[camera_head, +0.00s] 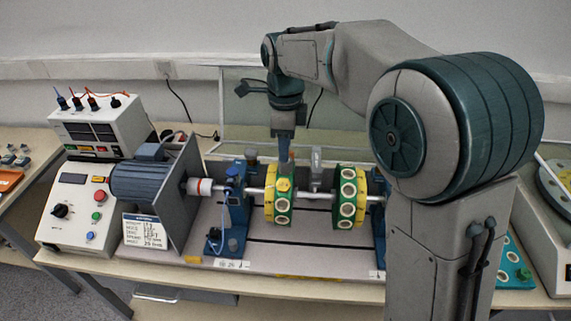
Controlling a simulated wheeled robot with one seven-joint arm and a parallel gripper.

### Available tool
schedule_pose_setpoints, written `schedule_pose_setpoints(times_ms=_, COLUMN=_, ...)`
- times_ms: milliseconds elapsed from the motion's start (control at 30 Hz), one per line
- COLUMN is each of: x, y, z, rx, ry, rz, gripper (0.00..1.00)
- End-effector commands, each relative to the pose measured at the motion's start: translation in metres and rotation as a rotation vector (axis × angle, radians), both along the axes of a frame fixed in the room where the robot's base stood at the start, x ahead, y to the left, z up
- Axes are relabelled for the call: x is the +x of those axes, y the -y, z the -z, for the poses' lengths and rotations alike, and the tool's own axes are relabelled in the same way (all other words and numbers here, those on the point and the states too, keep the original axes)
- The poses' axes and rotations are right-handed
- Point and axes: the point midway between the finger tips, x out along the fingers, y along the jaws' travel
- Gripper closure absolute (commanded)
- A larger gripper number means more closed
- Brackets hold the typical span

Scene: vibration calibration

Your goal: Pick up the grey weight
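I cannot single out the grey weight with certainty. A small upright grey piece (316,160) stands behind the shaft, between the two discs; I cannot tell whether it is the weight. The right yellow-and-green disc (347,197) sits on the same shaft. Both discs have rings of round holes.
Blue bearing stands (236,212) carry the shaft, joined to a motor (146,183) at left. A control box (75,212) and a meter box (102,125) stand farther left. A teal tray (513,270) lies at right, partly behind my arm. The bench's front strip is narrow.

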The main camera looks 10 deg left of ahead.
Motion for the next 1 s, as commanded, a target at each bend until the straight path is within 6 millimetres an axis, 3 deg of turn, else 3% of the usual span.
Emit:
schedule_pose_setpoints(times_ms=300, x=-0.003, y=0.002, z=0.042, rx=-0.001, ry=-0.002, rz=-0.001, gripper=0.61)
schedule_pose_setpoints(times_ms=567, x=-0.003, y=0.002, z=0.047, rx=0.000, ry=0.000, rz=-0.001, gripper=0.61)
schedule_pose_setpoints(times_ms=600, x=-0.003, y=0.002, z=0.047, rx=0.000, ry=0.000, rz=-0.001, gripper=0.64)
schedule_pose_setpoints(times_ms=700, x=-0.003, y=0.002, z=0.047, rx=0.000, ry=0.000, rz=-0.001, gripper=0.92)
schedule_pose_setpoints(times_ms=733, x=-0.003, y=0.002, z=0.047, rx=0.000, ry=0.000, rz=-0.001, gripper=0.94)
schedule_pose_setpoints(times_ms=1000, x=-0.003, y=0.002, z=0.046, rx=0.000, ry=0.000, rz=-0.001, gripper=0.94)
